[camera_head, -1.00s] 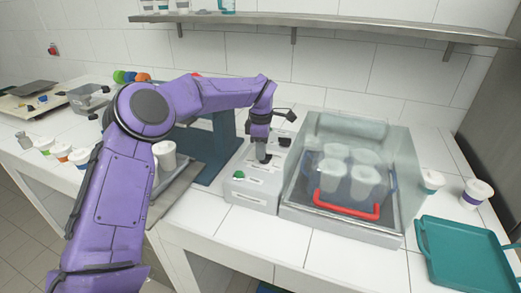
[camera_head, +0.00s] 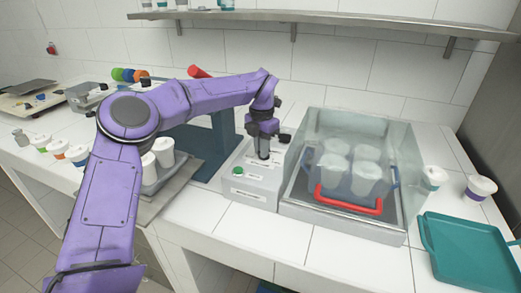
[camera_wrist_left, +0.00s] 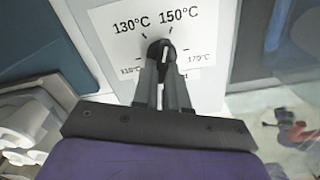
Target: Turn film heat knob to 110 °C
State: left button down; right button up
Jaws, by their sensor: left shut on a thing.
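The film heat knob (camera_wrist_left: 163,50) is small and black with a white mark. In the left wrist view it sits on a white dial label (camera_wrist_left: 185,25) reading 130°C and 150°C above, 170°C at the right and a partly hidden 110°C at the left. The white mark points nearly straight up, between 130°C and 150°C. My left gripper (camera_wrist_left: 162,78) is shut on the knob from below in that view. In the head view, my left gripper (camera_head: 264,156) reaches down onto the grey control box (camera_head: 249,188), hiding the knob. My right gripper is not in view.
A clear-covered chamber (camera_head: 400,180) with several cups and a red handle (camera_head: 347,201) stands right of the box. A green button (camera_head: 238,171) is on the box front. A teal tray (camera_head: 475,255) lies at the right; a shelf (camera_head: 330,22) hangs above.

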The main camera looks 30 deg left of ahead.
pick_arm(q)
jog(key=n+b, duration=0.1)
jog(key=n, duration=0.3)
jog(key=n+b, duration=0.1)
jog(key=shift+d+f+n+b, duration=0.1)
jog(key=shift+d+n+b, duration=0.2)
jog(key=shift+n, duration=0.1)
jog(key=n+b, duration=0.1)
jog(key=n, duration=0.1)
jog(key=n+b, duration=0.2)
jog(key=n, duration=0.1)
jog(key=shift+w+d, duration=0.2)
jog(key=n+b, duration=0.1)
jog(key=n, duration=0.1)
jog(key=n+b, duration=0.1)
jog(key=n, duration=0.1)
jog(key=n+b, duration=0.1)
jog(key=n, duration=0.1)
jog(key=shift+w+d+n+b, duration=0.1)
jog(key=shift+w+n+b, duration=0.2)
jog(key=shift+b, duration=0.1)
jog(key=n+b, duration=0.1)
jog(key=n, duration=0.1)
jog(key=n+b, duration=0.1)
jog(key=n, duration=0.1)
jog(key=shift+w+n, duration=0.2)
jog(key=shift+n, duration=0.5)
jog(key=c, duration=1.2)
grip_release()
